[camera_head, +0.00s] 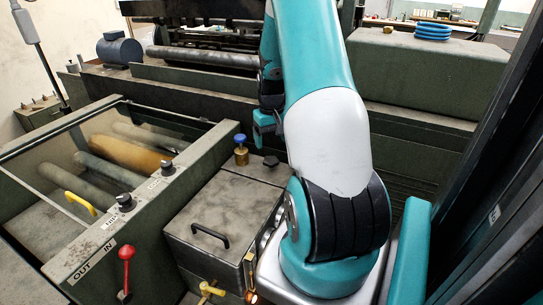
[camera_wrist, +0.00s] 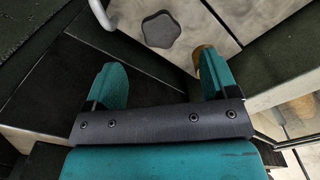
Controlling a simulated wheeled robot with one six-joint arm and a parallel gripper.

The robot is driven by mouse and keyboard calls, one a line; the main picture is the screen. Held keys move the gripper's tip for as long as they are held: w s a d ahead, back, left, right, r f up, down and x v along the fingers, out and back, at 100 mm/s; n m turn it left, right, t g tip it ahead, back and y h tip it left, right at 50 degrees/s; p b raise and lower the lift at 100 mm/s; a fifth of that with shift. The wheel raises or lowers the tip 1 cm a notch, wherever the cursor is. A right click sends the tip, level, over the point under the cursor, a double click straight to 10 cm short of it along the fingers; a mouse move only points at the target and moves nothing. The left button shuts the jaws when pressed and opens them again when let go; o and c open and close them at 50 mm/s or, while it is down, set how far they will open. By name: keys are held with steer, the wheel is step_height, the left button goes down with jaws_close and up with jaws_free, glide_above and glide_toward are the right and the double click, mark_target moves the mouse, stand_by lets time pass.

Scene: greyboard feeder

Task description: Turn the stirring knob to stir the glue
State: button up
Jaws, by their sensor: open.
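A dark lobed knob (camera_head: 270,161), which looks like the stirring knob, sits on top of the grey metal box (camera_head: 215,215). In the wrist view the lobed knob (camera_wrist: 161,30) is beyond the gap between my fingertips, not between them. My gripper (camera_head: 266,122) is above the back of the box, partly hidden by my arm. In the wrist view my gripper (camera_wrist: 161,75) is open and empty, with two teal fingers apart. A blue-topped brass fitting (camera_head: 240,150) stands left of the knob. A brass piece (camera_wrist: 208,62) shows partly hidden by the right finger.
The box has a black handle (camera_head: 210,236) on its lid and a brass tap (camera_head: 211,290) at the front. A panel at left carries a red lever (camera_head: 126,268) and small black knobs (camera_head: 125,202). A large machine (camera_head: 200,90) stands behind.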

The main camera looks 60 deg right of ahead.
mark_target(272, 161)
step_height(272, 161, down, 8)
steer(key=shift+r+p, duration=0.1)
steer(key=shift+p, duration=0.65)
steer(key=c, duration=0.9)
